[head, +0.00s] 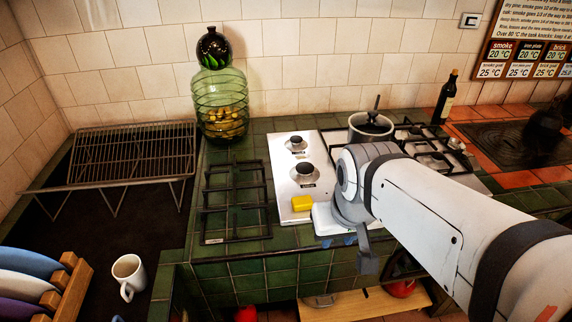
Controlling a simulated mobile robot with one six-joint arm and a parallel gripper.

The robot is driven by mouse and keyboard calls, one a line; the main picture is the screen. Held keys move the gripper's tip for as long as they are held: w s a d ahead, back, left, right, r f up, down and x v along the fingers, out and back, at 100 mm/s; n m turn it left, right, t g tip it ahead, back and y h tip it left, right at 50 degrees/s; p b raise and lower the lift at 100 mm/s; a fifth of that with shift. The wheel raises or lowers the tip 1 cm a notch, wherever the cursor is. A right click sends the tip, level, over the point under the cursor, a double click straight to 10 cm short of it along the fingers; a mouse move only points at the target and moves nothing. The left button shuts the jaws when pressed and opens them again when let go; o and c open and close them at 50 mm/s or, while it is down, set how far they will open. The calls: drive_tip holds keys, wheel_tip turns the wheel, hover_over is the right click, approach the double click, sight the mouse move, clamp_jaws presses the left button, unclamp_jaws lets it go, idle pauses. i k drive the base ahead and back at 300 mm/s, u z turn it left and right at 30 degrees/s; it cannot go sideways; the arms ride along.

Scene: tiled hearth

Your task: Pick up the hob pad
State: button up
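A small yellow block (302,203), which I take to be the hob pad, lies on the white hob panel (288,178), near its front edge and below the two dark knobs. My arm reaches in from the lower right, and my gripper (352,246) is just to the right of the pad and nearer the front edge of the green counter. One grey finger hangs down. The rest of the gripper is largely hidden behind my wrist, so its opening does not show. The pad looks apart from it.
A pot (370,128) stands on the burners behind my wrist, with a dark bottle (445,98) further right. A loose black grate (236,202) lies left of the pad. A green glass jar (221,105) stands behind. A white mug (128,275) is at lower left.

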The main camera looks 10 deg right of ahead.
sight(301, 203)
drive_tip(key=z, duration=0.1)
drive_tip(key=i, duration=0.6)
drive_tip(key=z, duration=0.95)
